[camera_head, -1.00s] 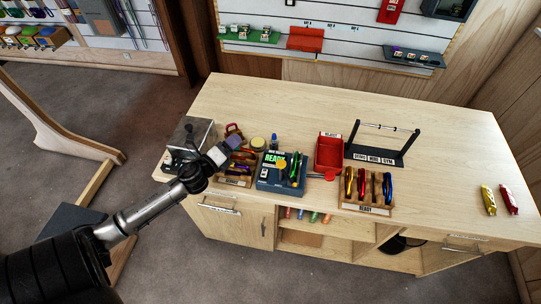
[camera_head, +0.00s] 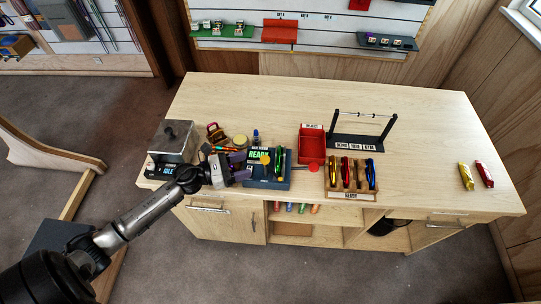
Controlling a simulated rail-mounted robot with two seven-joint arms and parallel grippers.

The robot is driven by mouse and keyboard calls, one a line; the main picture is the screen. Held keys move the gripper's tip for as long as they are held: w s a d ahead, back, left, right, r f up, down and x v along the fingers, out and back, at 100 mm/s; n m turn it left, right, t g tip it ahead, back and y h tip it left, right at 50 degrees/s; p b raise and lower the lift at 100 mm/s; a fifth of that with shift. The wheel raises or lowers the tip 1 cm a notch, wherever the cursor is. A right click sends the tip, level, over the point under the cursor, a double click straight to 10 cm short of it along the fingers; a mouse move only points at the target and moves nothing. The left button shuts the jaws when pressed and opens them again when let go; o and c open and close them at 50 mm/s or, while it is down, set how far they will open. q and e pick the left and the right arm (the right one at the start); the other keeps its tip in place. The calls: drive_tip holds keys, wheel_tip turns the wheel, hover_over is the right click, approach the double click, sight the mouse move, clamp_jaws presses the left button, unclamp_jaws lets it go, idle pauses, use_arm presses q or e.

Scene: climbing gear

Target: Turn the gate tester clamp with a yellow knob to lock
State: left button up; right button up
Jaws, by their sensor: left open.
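The gate tester (camera_head: 256,183) is a dark blue-grey box on the front left of the wooden table, with a screen reading READY in green. Its yellow knob (camera_head: 265,159) shows on top near the screen. A green carabiner (camera_head: 278,163) stands on the tester, right of the knob. My left gripper (camera_head: 240,167) is open at the tester's left edge, its fingers pointing right toward the knob. I cannot tell whether it touches the tester. My right gripper is not in view.
A red REJECT bin (camera_head: 312,146) and a wooden READY rack (camera_head: 348,193) with several carabiners stand to the right. A grey box (camera_head: 174,140) is at the left. A black stand (camera_head: 357,141) is behind. The table's right half is mostly clear.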

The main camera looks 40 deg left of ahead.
sight(267, 158)
use_arm(q)
drive_tip(key=p+x, duration=0.1)
drive_tip(key=x, duration=0.7)
drive_tip(key=shift+r+p, duration=0.1)
drive_tip(key=shift+p, duration=0.25)
drive_tip(key=shift+w+d, duration=0.3)
drive_tip(key=shift+w, duration=0.2)
drive_tip(key=shift+c, duration=0.4)
clamp_jaws()
